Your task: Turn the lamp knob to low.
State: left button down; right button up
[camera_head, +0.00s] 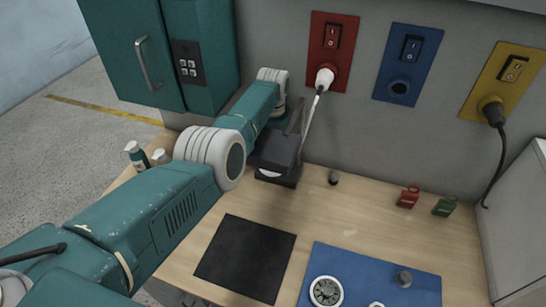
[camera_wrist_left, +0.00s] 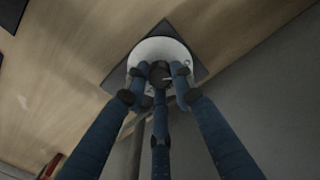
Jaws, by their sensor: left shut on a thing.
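In the left wrist view, the lamp's round white part (camera_wrist_left: 143,50) sits on a dark square plate. The dark lamp knob (camera_wrist_left: 160,73) is at its middle. My left gripper (camera_wrist_left: 160,82) has its fingers closed around the knob. The knob's setting cannot be read. In the head view, the dark lamp base (camera_head: 285,179) stands on the wooden table near the wall. A dark block above it and my left arm crowd this spot, and I cannot make out the fingertips there. My right gripper is in neither view.
A black mat (camera_head: 246,259) and a blue mat (camera_head: 375,272) lie in front. Bottles (camera_head: 136,155) stand left.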

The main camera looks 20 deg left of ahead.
pick_arm(q)
jog(key=m, duration=0.5)
jog(key=shift+w+r, duration=0.1)
jog(key=shift+r, duration=0.05)
jog(key=m, duration=0.2)
jog(key=shift+m, duration=1.6)
jog(key=c, duration=1.5)
grip_release()
jog(key=shift+o, duration=0.2)
notch_tip(320, 180, up, 12)
